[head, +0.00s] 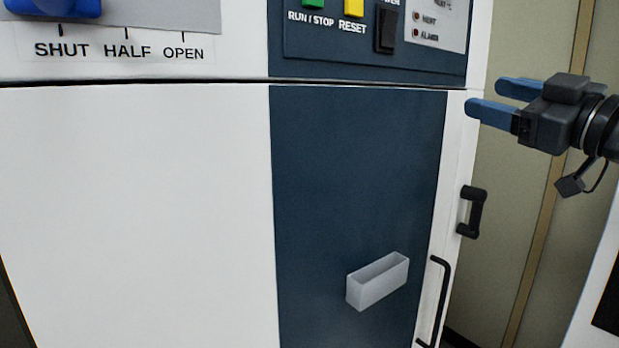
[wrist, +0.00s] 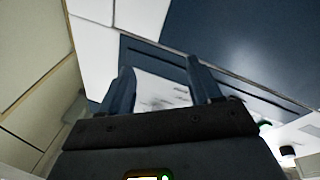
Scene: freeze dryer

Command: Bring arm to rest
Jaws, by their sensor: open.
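My gripper (head: 482,100) is at the upper right of the head view, beside the right edge of the freeze dryer (head: 150,200). Its two blue fingers are apart and point left, with nothing between them. In the wrist view my gripper (wrist: 157,90) also shows open and empty, with the white and dark blue machine front beyond the fingers. The view does not settle whether a finger touches the machine.
The panel has a green button (head: 313,3), a yellow button (head: 354,8) and a black switch (head: 386,30). A blue knob (head: 55,8) is upper left. A white open box (head: 377,285) and black handles (head: 471,212) stick out. A beige wall (head: 530,230) stands at right.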

